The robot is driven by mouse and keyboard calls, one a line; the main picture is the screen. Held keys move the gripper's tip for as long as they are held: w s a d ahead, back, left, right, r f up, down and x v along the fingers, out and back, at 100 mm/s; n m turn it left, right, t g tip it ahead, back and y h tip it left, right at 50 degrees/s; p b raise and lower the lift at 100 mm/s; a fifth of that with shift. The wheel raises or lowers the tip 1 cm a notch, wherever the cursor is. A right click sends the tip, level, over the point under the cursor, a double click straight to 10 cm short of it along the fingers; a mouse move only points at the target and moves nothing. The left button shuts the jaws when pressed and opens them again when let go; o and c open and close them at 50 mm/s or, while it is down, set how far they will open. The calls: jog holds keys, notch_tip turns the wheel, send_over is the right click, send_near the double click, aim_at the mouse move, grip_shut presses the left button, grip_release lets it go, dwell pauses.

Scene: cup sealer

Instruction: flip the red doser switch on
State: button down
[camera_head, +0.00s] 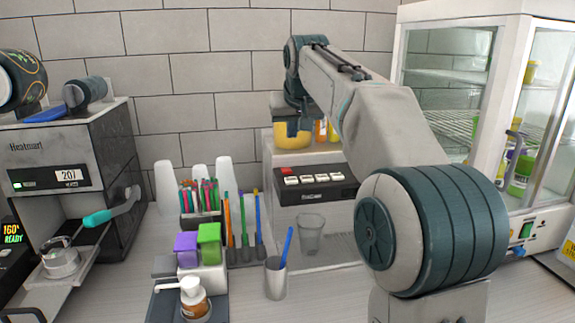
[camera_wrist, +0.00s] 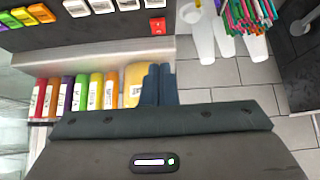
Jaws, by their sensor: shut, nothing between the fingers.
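The red doser switch (camera_head: 287,171) sits at the upper left of the dark doser panel (camera_head: 318,195) in the head view, above a row of white buttons. It also shows in the wrist view (camera_wrist: 157,26), at the panel's edge near the top. I cannot tell which way it is flipped. My gripper (camera_head: 294,132) is above and behind the panel, in front of a yellow container (camera_head: 291,138). In the wrist view its two dark fingers (camera_wrist: 159,70) are together and empty, apart from the switch.
A clear cup (camera_head: 311,236) stands below the panel. Colourful bottles (camera_wrist: 80,95) line the doser's top. Straws (camera_head: 201,197) and white cup stacks (camera_head: 165,187) stand left of it. A glass cabinet (camera_head: 510,110) is on the right, and a Heatmart machine (camera_head: 70,165) on the left.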

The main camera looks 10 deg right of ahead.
jog(key=shift+w+d+r, duration=0.2)
jog(key=shift+w+r, duration=0.1)
jog(key=shift+w, duration=0.25)
jog(key=p, duration=0.1)
send_over(287, 170)
jog(key=s, duration=0.2)
notch_tip(287, 170, down, 8)
jog(key=shift+r, duration=0.25)
notch_tip(287, 170, down, 2)
jog(key=shift+f, duration=0.2)
jog(key=shift+s+f+p, duration=0.2)
jog(key=shift+f+p, duration=0.1)
jog(key=shift+f, duration=0.7)
jog(key=shift+f, duration=0.15)
